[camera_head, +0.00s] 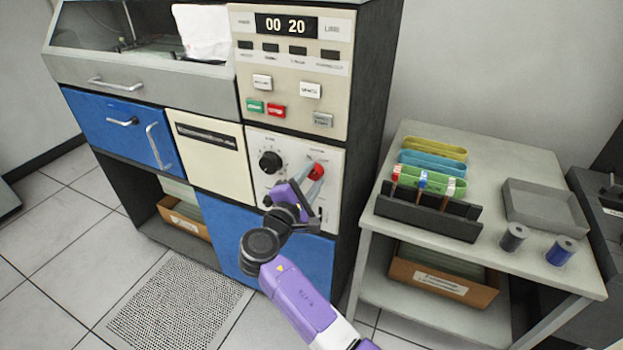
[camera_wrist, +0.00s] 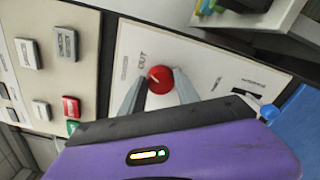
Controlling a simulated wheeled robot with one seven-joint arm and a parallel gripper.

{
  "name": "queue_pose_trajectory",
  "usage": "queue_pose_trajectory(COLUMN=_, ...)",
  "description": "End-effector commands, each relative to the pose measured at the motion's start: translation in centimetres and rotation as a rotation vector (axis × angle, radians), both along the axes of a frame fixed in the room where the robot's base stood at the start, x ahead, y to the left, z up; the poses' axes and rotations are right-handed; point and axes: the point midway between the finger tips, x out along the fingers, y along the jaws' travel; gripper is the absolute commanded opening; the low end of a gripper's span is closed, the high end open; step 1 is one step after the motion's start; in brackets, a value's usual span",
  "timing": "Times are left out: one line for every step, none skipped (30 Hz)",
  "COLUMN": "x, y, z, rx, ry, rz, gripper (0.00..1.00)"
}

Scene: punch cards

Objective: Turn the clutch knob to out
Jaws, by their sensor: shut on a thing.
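The red clutch knob (camera_head: 318,170) sits on the cream control panel (camera_head: 257,199) of the machine, to the right of a black knob (camera_head: 270,162). My gripper (camera_head: 313,176) reaches up to the red knob from below. In the wrist view the red knob (camera_wrist: 159,80) lies between the two grey fingers of my gripper (camera_wrist: 160,84), one on each side. A short pale mark shows on the knob's left part. The word OUT (camera_wrist: 142,57) is printed on the panel beside the knob. The fingers hide part of the knob's sides and the panel below it.
Above the knob panel is a button panel (camera_head: 290,122) with green, red and white keys and a display reading 00 20. A side table (camera_head: 420,141) at the right holds a card rack, a grey tray (camera_head: 545,206) and spools.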

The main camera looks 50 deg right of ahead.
Motion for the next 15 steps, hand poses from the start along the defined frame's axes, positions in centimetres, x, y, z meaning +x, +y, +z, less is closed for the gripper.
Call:
queue_pose_trajectory(x=-0.03, y=0.06, z=-0.13, rx=0.002, ry=0.001, rz=0.000, gripper=0.00)
queue_pose_trajectory(x=-0.03, y=0.06, z=-0.14, rx=0.002, ry=0.002, rz=0.000, gripper=0.00)
queue_pose_trajectory(x=-0.03, y=0.06, z=-0.14, rx=0.002, ry=0.002, rz=0.000, gripper=0.00)
queue_pose_trajectory(x=-0.03, y=0.06, z=-0.14, rx=0.002, ry=0.002, rz=0.000, gripper=0.42)
queue_pose_trajectory(x=-0.03, y=0.05, z=-0.13, rx=0.002, ry=0.002, rz=0.000, gripper=0.48)
queue_pose_trajectory(x=-0.03, y=0.05, z=-0.13, rx=0.001, ry=0.001, rz=0.000, gripper=0.56)
queue_pose_trajectory(x=-0.03, y=0.04, z=-0.12, rx=0.001, ry=0.001, rz=0.000, gripper=0.58)
queue_pose_trajectory(x=-0.02, y=0.05, z=-0.11, rx=0.001, ry=0.001, rz=0.000, gripper=0.58)
queue_pose_trajectory(x=-0.02, y=0.03, z=-0.10, rx=0.001, ry=0.001, rz=0.000, gripper=0.58)
queue_pose_trajectory(x=-0.02, y=0.04, z=-0.09, rx=0.001, ry=0.001, rz=0.000, gripper=0.58)
queue_pose_trajectory(x=-0.02, y=0.03, z=-0.08, rx=0.001, ry=0.001, rz=0.000, gripper=0.58)
queue_pose_trajectory(x=-0.01, y=0.02, z=-0.07, rx=0.000, ry=0.001, rz=0.000, gripper=0.58)
queue_pose_trajectory(x=-0.02, y=0.01, z=-0.06, rx=0.000, ry=0.001, rz=0.000, gripper=0.58)
queue_pose_trajectory(x=-0.01, y=0.02, z=-0.05, rx=0.000, ry=0.001, rz=0.000, gripper=0.58)
queue_pose_trajectory(x=-0.02, y=0.04, z=-0.05, rx=0.000, ry=0.001, rz=0.000, gripper=0.58)
